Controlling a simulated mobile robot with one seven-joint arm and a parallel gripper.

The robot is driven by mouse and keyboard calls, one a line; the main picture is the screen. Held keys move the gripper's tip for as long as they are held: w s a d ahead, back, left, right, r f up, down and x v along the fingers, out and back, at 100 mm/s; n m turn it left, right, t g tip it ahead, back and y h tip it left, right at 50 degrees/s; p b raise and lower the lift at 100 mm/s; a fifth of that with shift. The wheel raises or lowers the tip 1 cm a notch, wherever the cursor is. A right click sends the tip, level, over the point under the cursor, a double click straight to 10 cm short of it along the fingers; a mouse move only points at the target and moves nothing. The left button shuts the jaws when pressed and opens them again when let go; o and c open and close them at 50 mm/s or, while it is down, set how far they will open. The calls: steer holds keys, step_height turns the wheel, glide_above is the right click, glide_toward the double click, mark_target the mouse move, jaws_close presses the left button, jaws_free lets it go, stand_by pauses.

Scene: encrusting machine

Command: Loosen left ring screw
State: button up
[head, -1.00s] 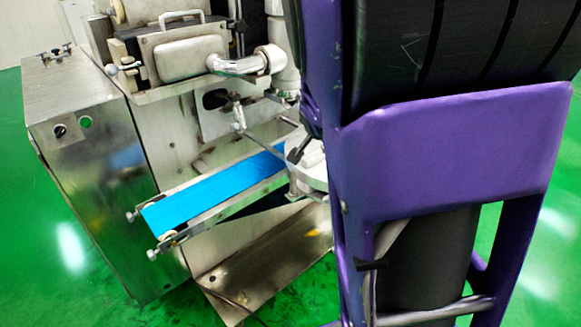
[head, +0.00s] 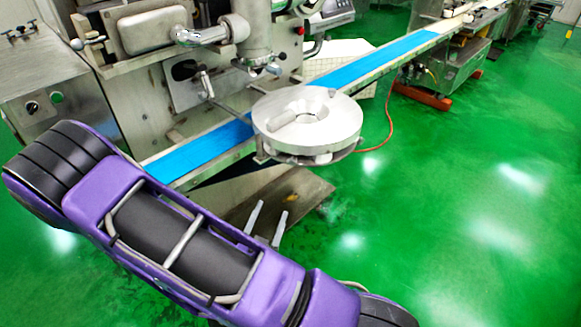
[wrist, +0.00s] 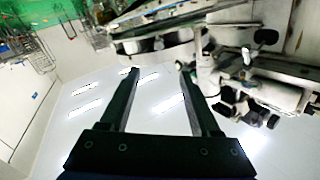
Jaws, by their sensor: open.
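The ring is a thick pale disc with a central opening, clear of my arm in the head view. I cannot make out the left ring screw for certain in either view. In the wrist view a curved metal rim (wrist: 155,38) lies beyond the fingertips, apart from them.
The blue belt (head: 200,151) runs behind my arm. The steel cabinet (head: 45,75) is at the far left. The green floor at right is clear.

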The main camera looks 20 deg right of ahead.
steer(key=b, duration=0.8)
glide_toward(291, 163)
steer(key=x, duration=0.8)
steer(key=shift+w+d+r, duration=0.1)
steer(key=shift+d, duration=0.1)
jaws_close()
